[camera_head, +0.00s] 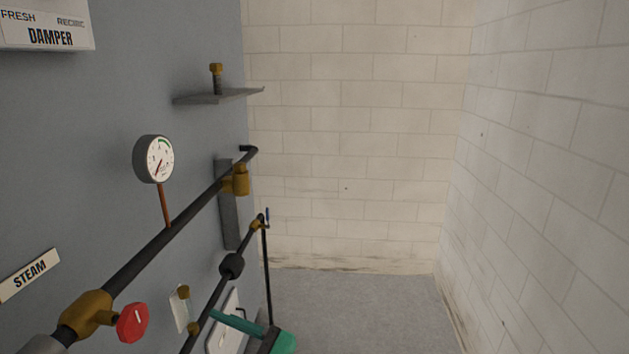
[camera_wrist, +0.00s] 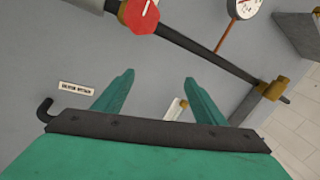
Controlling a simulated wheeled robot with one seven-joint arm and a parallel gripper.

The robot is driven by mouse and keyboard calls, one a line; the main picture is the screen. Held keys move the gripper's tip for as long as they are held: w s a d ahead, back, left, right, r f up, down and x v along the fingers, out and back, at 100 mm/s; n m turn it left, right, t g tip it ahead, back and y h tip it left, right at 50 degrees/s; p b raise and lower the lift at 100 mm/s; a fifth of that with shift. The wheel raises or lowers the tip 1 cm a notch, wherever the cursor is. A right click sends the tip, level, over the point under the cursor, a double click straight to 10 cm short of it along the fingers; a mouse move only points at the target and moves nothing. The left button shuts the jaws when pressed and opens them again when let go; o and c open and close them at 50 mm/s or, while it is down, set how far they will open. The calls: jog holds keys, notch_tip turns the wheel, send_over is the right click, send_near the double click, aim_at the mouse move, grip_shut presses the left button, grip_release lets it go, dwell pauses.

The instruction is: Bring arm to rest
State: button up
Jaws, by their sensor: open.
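My gripper (camera_wrist: 157,98) shows in the wrist view with its two green fingers spread apart and nothing between them. The fingers point toward the grey panel with its pipes, and they appear apart from it. In the head view, green parts of my arm show at the bottom, in front of the lower pipe area.
The grey panel wall (camera_head: 120,90) on the left carries a black pipe (camera_head: 165,236), a pressure gauge (camera_head: 154,159), a red valve knob (camera_head: 132,322), brass fittings and a small shelf (camera_head: 215,97). The floor (camera_head: 350,305) and the space before the block walls (camera_head: 360,130) are clear.

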jog(key=d+f+t+h, duration=0.3)
jog(key=f+t, duration=0.1)
jog(key=f, duration=0.5)
jog(key=d+f+t+h, duration=0.3)
jog(key=f+h, duration=0.1)
jog(key=f, duration=0.5)
jog(key=s+d+f+n+t+h, duration=0.1)
jog(key=s+d+f+n+h, duration=0.2)
jog(key=s+d+f+h, duration=0.55)
jog(key=s+d+f+n+h, duration=0.1)
jog(key=s+d+f+n, duration=0.15)
jog(key=s, duration=0.35)
jog(key=s+d+f+n, duration=0.1)
jog(key=s+f+n, duration=0.1)
jog(key=s+n, duration=0.3)
jog(key=s+d+r+n+h, duration=0.1)
jog(key=s+r+n, duration=0.2)
jog(key=s+n, duration=0.5)
jog(key=shift+s+d+r+t, duration=0.25)
jog(key=shift+s+r+t, duration=0.1)
jog(key=shift+s, duration=1.8)
jog(key=shift+d+n, duration=0.1)
jog(key=shift+n, duration=0.15)
jog(key=shift+s, duration=0.15)
